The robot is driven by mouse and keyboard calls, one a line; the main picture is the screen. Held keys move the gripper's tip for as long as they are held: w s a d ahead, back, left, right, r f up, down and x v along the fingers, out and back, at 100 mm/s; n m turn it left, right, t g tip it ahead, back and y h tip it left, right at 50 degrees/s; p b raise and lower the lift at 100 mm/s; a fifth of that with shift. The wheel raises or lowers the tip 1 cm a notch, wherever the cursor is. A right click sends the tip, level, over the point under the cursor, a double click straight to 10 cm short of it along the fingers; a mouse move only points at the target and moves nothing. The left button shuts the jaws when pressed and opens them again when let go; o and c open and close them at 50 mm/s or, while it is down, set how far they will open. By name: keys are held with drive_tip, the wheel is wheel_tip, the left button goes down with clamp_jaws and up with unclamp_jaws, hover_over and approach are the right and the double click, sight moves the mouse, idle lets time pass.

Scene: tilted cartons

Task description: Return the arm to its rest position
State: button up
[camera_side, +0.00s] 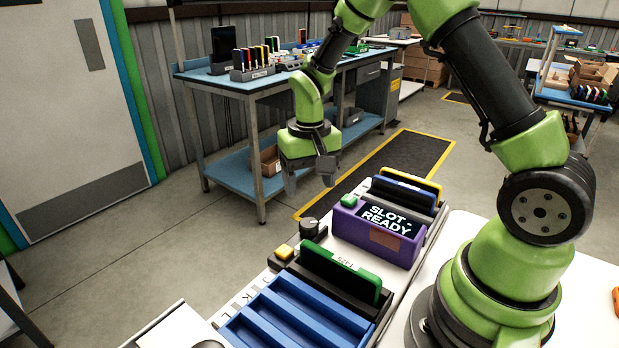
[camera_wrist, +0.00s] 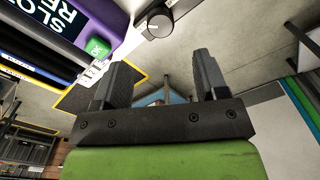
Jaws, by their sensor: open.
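My gripper (camera_side: 309,180) hangs from the green arm in the side view, above and beyond the work surface, clear of everything on it. In the wrist view my gripper (camera_wrist: 163,82) shows two dark fingers spread apart with nothing between them. The purple box (camera_side: 377,229) with a "SLOT-READY" display stands on the work surface to the right of my gripper. It also shows at the upper left of the wrist view (camera_wrist: 98,18). A green carton (camera_side: 340,272) stands tilted in a black holder in front of the purple box.
A blue tray with long compartments (camera_side: 297,321) lies at the front. A yellow button (camera_side: 284,252) and a dark knob (camera_side: 309,227) sit at the left edge. Blue and yellow cartons (camera_side: 405,188) stand behind the purple box. A blue workbench (camera_side: 245,82) is farther back.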

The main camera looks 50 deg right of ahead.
drive_tip(key=shift+r, duration=0.15)
drive_tip(key=s+a+r+t, duration=0.2)
drive_tip(key=s+r, duration=0.1)
drive_tip(key=r, duration=0.4)
drive_tip(key=s+a+r+t, duration=0.2)
drive_tip(key=s+r, duration=0.1)
drive_tip(key=r, duration=0.3)
drive_tip(key=s+a+r+n+t+y, duration=0.2)
drive_tip(key=s+r, duration=0.3)
drive_tip(key=s, duration=0.6)
drive_tip(key=shift+s+a+t, duration=0.3)
drive_tip(key=shift+a+t, duration=0.3)
